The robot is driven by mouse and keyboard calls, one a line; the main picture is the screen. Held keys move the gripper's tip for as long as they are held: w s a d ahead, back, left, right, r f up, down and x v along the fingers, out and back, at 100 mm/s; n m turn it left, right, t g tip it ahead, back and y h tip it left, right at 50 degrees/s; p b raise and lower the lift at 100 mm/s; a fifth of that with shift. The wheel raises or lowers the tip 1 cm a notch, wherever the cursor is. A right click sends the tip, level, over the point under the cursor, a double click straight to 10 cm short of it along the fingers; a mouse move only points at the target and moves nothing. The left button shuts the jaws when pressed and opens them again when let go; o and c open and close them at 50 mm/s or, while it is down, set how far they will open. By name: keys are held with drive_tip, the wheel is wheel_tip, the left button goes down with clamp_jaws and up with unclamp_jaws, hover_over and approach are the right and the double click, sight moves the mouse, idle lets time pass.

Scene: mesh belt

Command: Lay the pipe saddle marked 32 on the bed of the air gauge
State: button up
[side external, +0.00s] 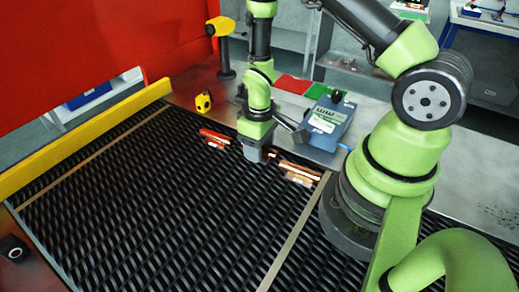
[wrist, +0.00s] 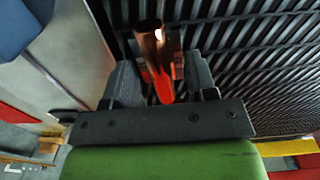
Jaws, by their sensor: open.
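My gripper (side external: 253,156) points down, low over the black mesh belt, between a red-handled item and a group of copper-coloured pieces (side external: 296,170). In the wrist view my gripper (wrist: 158,78) is open, with a copper tube-like piece (wrist: 148,32) and a red-orange part (wrist: 162,88) showing between and beyond its fingers. I cannot read a 32 on any piece, nor tell which is the pipe saddle. The air gauge appears to be the blue box (side external: 328,121) with a display marked mm, behind the belt's far edge. Its bed cannot be made out clearly.
The red-handled item (side external: 214,138) lies on the belt (side external: 150,205) left of my gripper. A yellow-black object (side external: 204,102), a red mat (side external: 293,84) and a green mat (side external: 317,91) are on the metal bench. A yellow rail (side external: 90,137) borders the belt; its near part is clear.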

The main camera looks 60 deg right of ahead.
drive_tip(key=shift+f, duration=0.25)
idle(0.3)
drive_tip(key=c, duration=0.6)
drive_tip(key=shift+r, duration=0.15)
wheel_tip(320, 180, up, 9)
drive_tip(key=shift+f, duration=0.1)
drive_tip(key=d+r, duration=0.1)
drive_tip(key=d, duration=0.1)
hover_over(284, 110)
drive_tip(key=shift+m, duration=0.3)
wheel_tip(284, 110, down, 4)
drive_tip(key=shift+f, duration=2.55)
